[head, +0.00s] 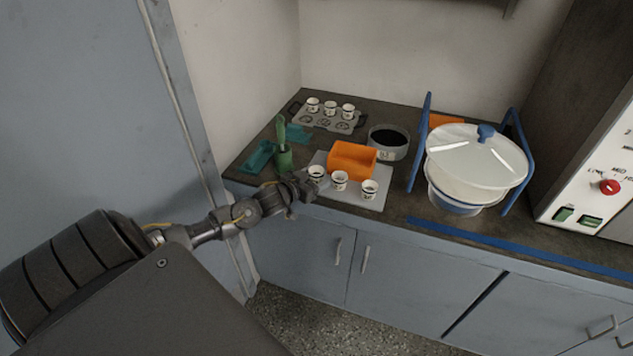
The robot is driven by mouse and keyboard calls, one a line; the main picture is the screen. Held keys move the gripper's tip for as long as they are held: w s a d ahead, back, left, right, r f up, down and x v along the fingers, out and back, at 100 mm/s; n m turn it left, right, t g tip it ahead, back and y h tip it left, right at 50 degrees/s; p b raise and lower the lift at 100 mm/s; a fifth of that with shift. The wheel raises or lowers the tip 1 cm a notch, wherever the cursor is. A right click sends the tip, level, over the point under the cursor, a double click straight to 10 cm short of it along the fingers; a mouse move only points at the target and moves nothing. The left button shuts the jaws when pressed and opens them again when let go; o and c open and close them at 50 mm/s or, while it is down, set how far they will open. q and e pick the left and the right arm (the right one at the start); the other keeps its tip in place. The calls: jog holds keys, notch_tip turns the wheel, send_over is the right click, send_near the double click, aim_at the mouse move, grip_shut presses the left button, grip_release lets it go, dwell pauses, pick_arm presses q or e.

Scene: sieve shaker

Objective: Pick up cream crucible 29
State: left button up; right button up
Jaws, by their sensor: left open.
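Three small cream crucibles with dark markings stand upright in a row on a grey mat (345,196): a left one (316,175), a middle one (339,181) and a right one (369,190). Three similar crucibles (330,107) stand in the back row of a grey rack. The numbers are too small to read, so I cannot tell which is 29. My left gripper (308,186) is open beside the left front crucible, at the mat's left edge. Whether it touches that crucible is unclear. My right gripper is out of view.
An orange bin (352,160) stands right behind the front crucibles.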

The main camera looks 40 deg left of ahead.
aim_at(316, 168)
pick_arm(q)
jog(key=shift+c, duration=0.2)
jog(key=c, duration=1)
jog(key=shift+r, duration=0.15)
jog(key=shift+c, duration=0.2)
notch_tip(316, 168, up, 3)
jog(key=p, duration=0.4)
jog(key=shift+r, duration=0.15)
jog(key=s+d+r+p, duration=0.8)
jog(key=s+p, duration=0.3)
jog(key=p, duration=0.5)
jog(key=shift+d+r+p, duration=0.3)
jog(key=shift+d+r, duration=0.05)
jog(key=shift+r, duration=0.35)
